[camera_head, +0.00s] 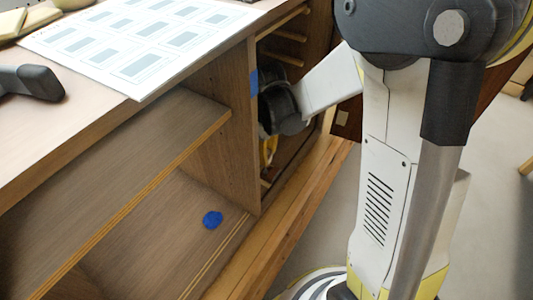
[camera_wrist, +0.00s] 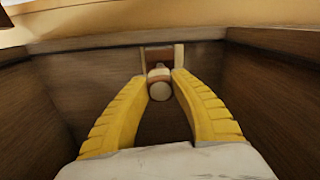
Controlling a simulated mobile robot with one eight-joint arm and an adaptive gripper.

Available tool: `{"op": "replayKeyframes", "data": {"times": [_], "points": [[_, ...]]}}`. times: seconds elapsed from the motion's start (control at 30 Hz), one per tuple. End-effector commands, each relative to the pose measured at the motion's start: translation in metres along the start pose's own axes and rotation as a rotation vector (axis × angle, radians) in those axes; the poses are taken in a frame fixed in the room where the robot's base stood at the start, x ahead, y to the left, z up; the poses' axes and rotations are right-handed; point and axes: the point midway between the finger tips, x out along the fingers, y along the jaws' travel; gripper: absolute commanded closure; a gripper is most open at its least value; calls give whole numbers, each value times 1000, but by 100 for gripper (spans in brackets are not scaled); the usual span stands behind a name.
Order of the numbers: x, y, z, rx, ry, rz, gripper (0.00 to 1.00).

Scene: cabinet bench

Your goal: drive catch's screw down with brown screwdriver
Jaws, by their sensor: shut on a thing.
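My gripper (camera_wrist: 160,86) is inside the cabinet's right-hand compartment, with its yellow fingers closed on a small round-ended thing. This is the brown screwdriver (camera_wrist: 159,88), seen nearly end-on, with a pale rounded end and a brown part behind it. Just beyond it, against the dark wood wall, is a small pale-edged fitting that may be the catch (camera_wrist: 177,54). The screw and the screwdriver's tip are hidden. In the head view, only a bit of yellow finger (camera_head: 267,152) shows below my black wrist, and the screwdriver cannot be made out.
Wooden walls (camera_wrist: 70,84) stand close around my gripper. On the bench top lie a printed sheet (camera_head: 100,50) and a dark tool (camera_head: 35,82). Blue tape (camera_head: 254,83) marks the divider.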

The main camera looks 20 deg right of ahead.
Motion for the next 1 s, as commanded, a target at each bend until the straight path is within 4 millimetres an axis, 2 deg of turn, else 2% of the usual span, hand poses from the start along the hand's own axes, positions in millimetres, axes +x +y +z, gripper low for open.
{"op": "replayKeyframes", "data": {"times": [0.5,1.0], "points": [[3,0,0,4,0,0,100],[-20,0,0,4,0,0,100]]}}
